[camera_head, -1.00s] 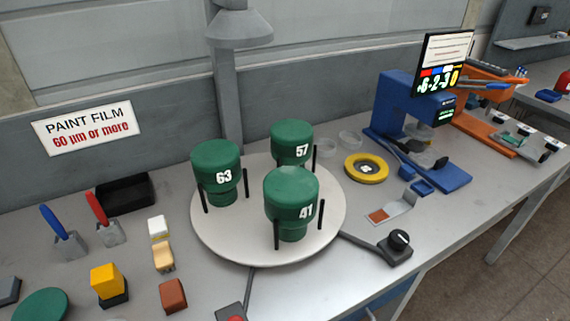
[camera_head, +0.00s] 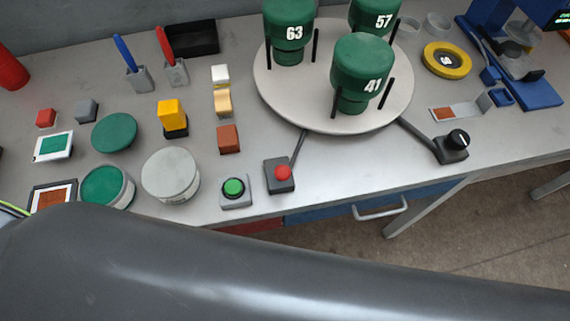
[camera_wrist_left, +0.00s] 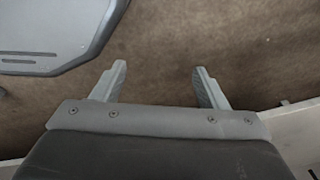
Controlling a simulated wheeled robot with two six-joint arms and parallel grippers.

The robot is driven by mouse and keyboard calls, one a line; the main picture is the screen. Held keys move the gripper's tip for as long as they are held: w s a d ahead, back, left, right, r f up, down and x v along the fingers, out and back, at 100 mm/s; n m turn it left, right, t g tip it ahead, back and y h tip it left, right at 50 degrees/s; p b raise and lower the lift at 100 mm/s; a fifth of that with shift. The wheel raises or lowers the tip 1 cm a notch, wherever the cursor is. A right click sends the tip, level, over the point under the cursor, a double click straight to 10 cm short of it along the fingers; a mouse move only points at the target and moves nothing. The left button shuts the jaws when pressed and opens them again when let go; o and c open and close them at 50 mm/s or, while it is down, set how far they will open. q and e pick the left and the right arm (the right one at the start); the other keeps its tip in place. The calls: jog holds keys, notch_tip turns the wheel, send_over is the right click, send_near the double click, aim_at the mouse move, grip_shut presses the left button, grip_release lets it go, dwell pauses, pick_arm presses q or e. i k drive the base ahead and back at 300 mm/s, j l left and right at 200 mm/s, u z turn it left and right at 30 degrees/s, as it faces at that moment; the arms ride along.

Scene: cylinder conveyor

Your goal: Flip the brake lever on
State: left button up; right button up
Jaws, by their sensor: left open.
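No part is clearly marked as a brake lever. A grey box with a red round top (camera_head: 281,175) sits at the table's front, with a dark rod running from it toward the turntable (camera_head: 270,97). A black knob unit (camera_head: 453,147) is joined to the turntable by a dark arm on the right. I cannot tell which is the brake. My left gripper (camera_wrist_left: 160,76) is open and empty in the left wrist view, above brown floor, away from both units. The left gripper is not seen in the head view, and the right gripper is in no view.
Green cylinders 63 (camera_head: 289,30), 57 (camera_head: 374,16) and 41 (camera_head: 361,70) stand on the turntable. A green button (camera_head: 234,188) is left of the red-topped box. Tins, blocks and brushes crowd the left. A drawer handle (camera_head: 380,210) sticks out below the table edge.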

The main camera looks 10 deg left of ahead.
aim_at(283, 172)
jog(key=k+l+u, duration=0.2)
jog(key=k+l, duration=0.7)
jog(key=k, duration=0.05)
